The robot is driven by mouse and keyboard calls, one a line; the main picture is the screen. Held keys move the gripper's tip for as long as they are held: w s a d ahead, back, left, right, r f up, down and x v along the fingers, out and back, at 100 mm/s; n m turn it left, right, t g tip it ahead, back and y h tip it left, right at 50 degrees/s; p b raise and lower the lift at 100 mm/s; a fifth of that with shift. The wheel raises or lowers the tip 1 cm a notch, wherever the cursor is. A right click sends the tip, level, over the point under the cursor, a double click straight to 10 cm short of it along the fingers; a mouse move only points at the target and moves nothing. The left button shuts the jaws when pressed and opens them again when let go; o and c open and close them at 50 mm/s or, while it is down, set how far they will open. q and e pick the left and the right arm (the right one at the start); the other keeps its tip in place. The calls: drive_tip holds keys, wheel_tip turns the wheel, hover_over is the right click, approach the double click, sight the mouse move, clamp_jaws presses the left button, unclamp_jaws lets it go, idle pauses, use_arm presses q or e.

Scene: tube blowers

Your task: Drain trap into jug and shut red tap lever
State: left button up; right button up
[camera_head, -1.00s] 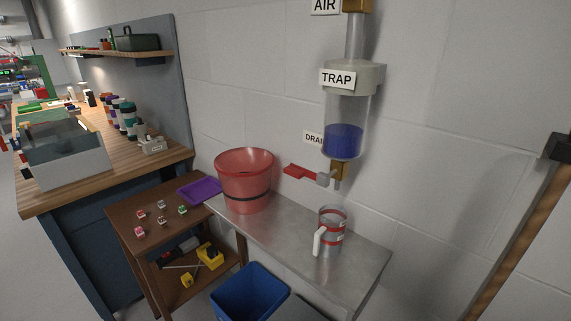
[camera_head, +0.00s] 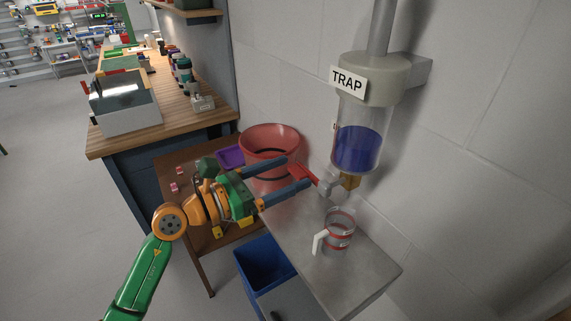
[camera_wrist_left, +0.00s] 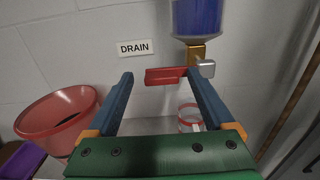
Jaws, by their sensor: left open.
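The trap (camera_head: 357,145) is a clear wall-mounted cylinder holding blue liquid, with a brass outlet (camera_head: 349,182) below. The red tap lever (camera_head: 306,175) sticks out to the left of the tap; it also shows in the left wrist view (camera_wrist_left: 165,76). The clear jug (camera_head: 341,232) with red bands and a white handle stands upright on the metal bench, below the outlet. My left gripper (camera_head: 300,171) is open, its blue fingers pointing toward the lever. In the left wrist view the lever shows between the fingertips (camera_wrist_left: 160,74); contact cannot be told. My right gripper is out of view.
A purple tray (camera_head: 231,156) lies on the brown side table. A blue bin (camera_head: 262,268) sits below the bench. The wooden workbench (camera_head: 160,128) is further left.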

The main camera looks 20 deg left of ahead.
use_arm(q)
drive_tip(key=shift+w+d, duration=0.2)
drive_tip(key=shift+d, duration=0.15)
drive_tip(key=shift+s+a, duration=0.15)
drive_tip(key=shift+a, duration=0.05)
drive_tip(key=c, duration=0.5)
clamp_jaws()
drive_tip(key=shift+r+m+b, duration=0.1)
drive_tip(key=shift+m+b, duration=0.2)
drive_tip(key=s+d+r+m+b, duration=0.2)
drive_tip(key=r+m+b, duration=0.3)
drive_tip(key=m+b, duration=0.3)
drive_tip(key=shift+s+d+m, duration=0.2)
drive_tip(key=shift+d+m, duration=0.3)
drive_tip(key=shift+m, duration=1.5)
